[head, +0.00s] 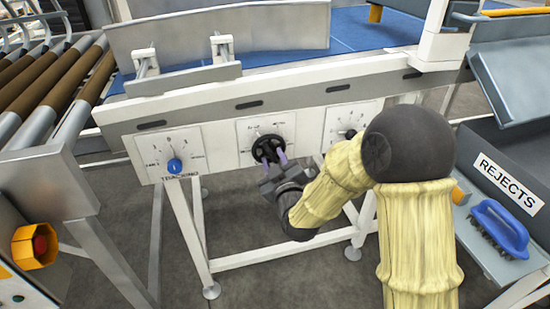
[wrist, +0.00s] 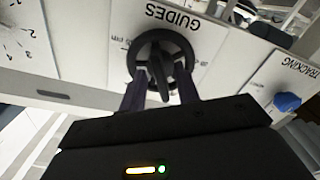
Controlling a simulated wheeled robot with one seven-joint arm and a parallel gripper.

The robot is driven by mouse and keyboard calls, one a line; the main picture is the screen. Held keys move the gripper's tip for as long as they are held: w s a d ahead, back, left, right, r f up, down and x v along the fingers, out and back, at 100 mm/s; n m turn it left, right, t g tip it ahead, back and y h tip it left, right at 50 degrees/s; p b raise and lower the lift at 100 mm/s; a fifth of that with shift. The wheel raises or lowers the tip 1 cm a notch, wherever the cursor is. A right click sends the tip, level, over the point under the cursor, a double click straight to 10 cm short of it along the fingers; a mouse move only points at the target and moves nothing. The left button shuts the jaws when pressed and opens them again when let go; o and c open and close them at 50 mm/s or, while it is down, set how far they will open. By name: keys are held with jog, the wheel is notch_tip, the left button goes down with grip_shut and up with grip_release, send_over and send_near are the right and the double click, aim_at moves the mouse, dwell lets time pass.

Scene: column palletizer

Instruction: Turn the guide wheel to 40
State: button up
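The guide wheel (head: 268,148) is a round black handwheel on a white panel at the middle of the machine's front. In the wrist view the wheel (wrist: 162,62) sits under the upside-down word GUIDES, with a dark bar across its middle. My gripper (head: 275,160) is at the wheel from below. In the wrist view the two fingers of my gripper (wrist: 161,88) stand apart at the wheel's near rim, one on each side of the bar, with a gap to the bar. Contact with the rim is unclear. The scale marks are partly hidden and too small to read.
A blue TRACKING knob (head: 175,166) is on the panel to the left, and another dial (head: 350,133) is on the right, partly behind my arm. A roller conveyor (head: 50,85) stands at left. A REJECTS bin (head: 507,184) and blue brush (head: 499,226) are at right.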

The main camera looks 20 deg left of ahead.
grip_shut()
jog(key=shift+f+m+b, duration=0.1)
jog(key=shift+m+b, duration=0.3)
jog(key=shift+m, duration=0.1)
jog(key=m+b, duration=0.2)
jog(key=m, duration=0.2)
jog(key=shift+m+b, duration=0.3)
jog(key=shift+b, duration=0.05)
jog(key=m+b, duration=0.2)
jog(key=m, duration=0.4)
jog(key=shift+a, duration=0.1)
grip_release()
